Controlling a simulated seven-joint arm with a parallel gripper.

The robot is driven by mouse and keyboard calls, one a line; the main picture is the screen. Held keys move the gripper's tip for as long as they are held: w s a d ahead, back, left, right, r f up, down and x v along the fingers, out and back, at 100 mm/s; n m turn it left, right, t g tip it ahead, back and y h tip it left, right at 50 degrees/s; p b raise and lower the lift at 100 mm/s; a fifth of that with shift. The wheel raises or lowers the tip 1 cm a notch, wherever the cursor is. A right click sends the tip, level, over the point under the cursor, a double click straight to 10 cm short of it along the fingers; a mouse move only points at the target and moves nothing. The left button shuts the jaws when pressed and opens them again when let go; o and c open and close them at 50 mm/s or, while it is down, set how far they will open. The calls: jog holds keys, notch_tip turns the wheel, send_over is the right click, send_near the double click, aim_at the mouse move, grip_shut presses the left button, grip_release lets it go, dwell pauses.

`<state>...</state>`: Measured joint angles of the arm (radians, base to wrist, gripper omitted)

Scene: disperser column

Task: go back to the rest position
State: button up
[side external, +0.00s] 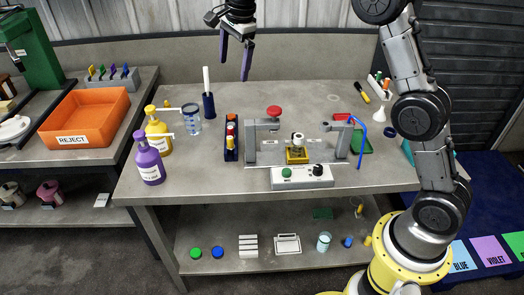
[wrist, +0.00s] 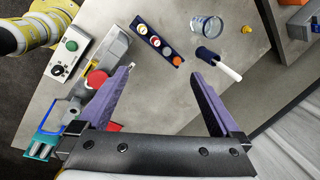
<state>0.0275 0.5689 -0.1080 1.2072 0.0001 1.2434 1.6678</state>
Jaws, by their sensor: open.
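My gripper (side external: 236,58) hangs high above the back of the table, with its two purple fingers apart and nothing between them. In the wrist view my gripper (wrist: 165,98) is also open and empty, with bare grey tabletop showing between the fingers. In the side view it is above and to the right of a dark blue holder (side external: 208,105) with a white stick standing in it. No finger touches anything on the table.
The grey table (side external: 320,98) carries a purple bottle (side external: 150,165), a yellow bottle (side external: 158,133), a glass beaker (side external: 191,118), a dark rack (side external: 231,140) and a fixture with a red knob (side external: 274,112). An orange REJECT bin (side external: 85,115) stands left. The air around my gripper is clear.

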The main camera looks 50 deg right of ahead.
jog(key=s+r+n+t, duration=0.1)
jog(key=s+r+n, duration=0.1)
jog(key=s+r, duration=0.35)
jog(key=s+a+r+n+t, duration=0.1)
jog(key=s+r+n, duration=0.1)
jog(key=s, duration=0.7)
jog(key=s+r+n+t, duration=0.1)
jog(key=s+r+n, duration=0.15)
jog(key=s, duration=0.55)
jog(key=s+f+n, duration=1.2)
jog(key=s+n, duration=0.1)
jog(key=s, duration=0.3)
jog(key=shift+a+f, duration=0.15)
jog(key=shift+a, duration=0.1)
